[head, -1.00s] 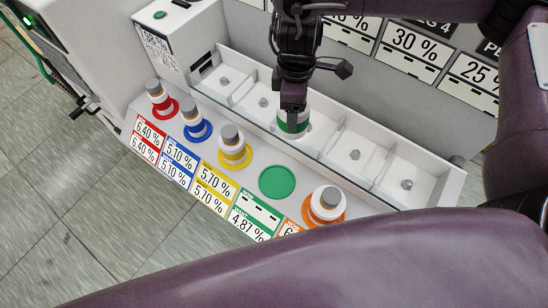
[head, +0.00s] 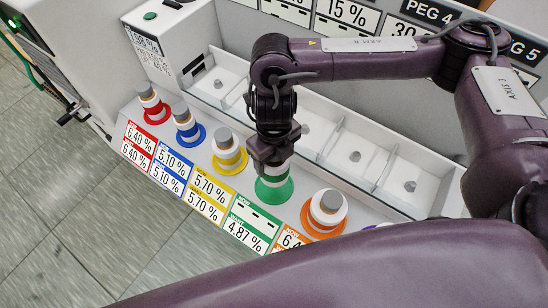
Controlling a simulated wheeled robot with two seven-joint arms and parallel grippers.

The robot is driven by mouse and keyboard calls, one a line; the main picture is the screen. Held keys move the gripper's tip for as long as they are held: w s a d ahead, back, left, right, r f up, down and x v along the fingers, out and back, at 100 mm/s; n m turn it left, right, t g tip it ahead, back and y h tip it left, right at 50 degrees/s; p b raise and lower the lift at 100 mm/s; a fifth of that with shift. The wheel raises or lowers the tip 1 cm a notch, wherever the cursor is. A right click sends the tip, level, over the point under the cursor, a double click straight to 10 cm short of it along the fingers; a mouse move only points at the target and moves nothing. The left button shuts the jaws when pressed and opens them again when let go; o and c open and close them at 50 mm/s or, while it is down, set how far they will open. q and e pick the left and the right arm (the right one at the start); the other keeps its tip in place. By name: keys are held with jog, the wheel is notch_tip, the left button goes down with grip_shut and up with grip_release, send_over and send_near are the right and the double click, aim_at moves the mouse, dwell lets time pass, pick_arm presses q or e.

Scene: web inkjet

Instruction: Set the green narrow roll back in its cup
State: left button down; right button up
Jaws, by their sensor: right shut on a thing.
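The green narrow roll (head: 275,173) is white with a green band, and my right gripper (head: 272,160) is shut on its upper part from above. The roll is upright over the round green cup (head: 277,195) on the front ledge. The green of the cup shows around the roll's lower end. I cannot tell whether the roll rests in the cup or hangs just above it. My left gripper is not in view.
Red (head: 153,106), blue (head: 187,128), yellow (head: 228,153) and orange (head: 326,210) rolls stand in the same row. Behind them runs a white trough (head: 327,140) split into compartments with grey pegs. Percentage labels (head: 208,194) line the ledge front.

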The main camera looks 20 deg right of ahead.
jog(key=shift+f+b, duration=0.55)
jog(key=shift+f, duration=0.05)
notch_tip(320, 180, down, 4)
jog(key=b, duration=0.3)
jog(key=shift+r+b, duration=0.2)
jog(key=shift+b, duration=0.1)
jog(key=shift+f+b, duration=0.8)
jog(key=shift+f, duration=0.3)
jog(key=shift+f, duration=0.25)
jog(key=o, duration=1.4)
jog(key=shift+r+p, duration=0.45)
jog(key=shift+r, duration=3.5)
